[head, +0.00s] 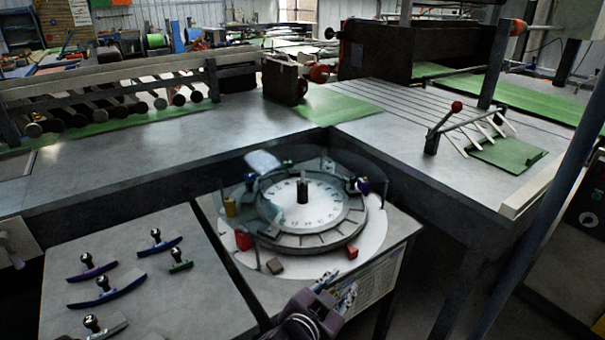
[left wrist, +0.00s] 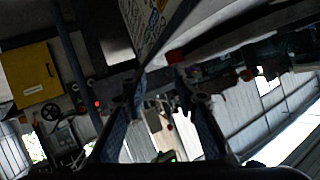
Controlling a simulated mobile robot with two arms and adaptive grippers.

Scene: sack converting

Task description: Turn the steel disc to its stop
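The steel disc (head: 282,213) lies flat on the round dial stand at the centre of the head view. It is pale, carries marks around its face, and has a dark upright post (head: 302,190) at its middle. A slotted grey ring (head: 312,240) surrounds it. My left gripper (head: 334,290) is in front of the stand, low in the head view, apart from the disc. In the left wrist view its two fingers (left wrist: 160,95) stand apart with nothing held between them. The disc cannot be made out in that view. My right gripper is in neither view.
Small coloured blocks, including a red one (head: 243,240) and a yellow one (head: 229,206), stand around the ring. A clear curved guard (head: 263,162) rises behind it. A side table (head: 190,285) holds several handled stamps. A long steel bench (head: 180,140) runs behind.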

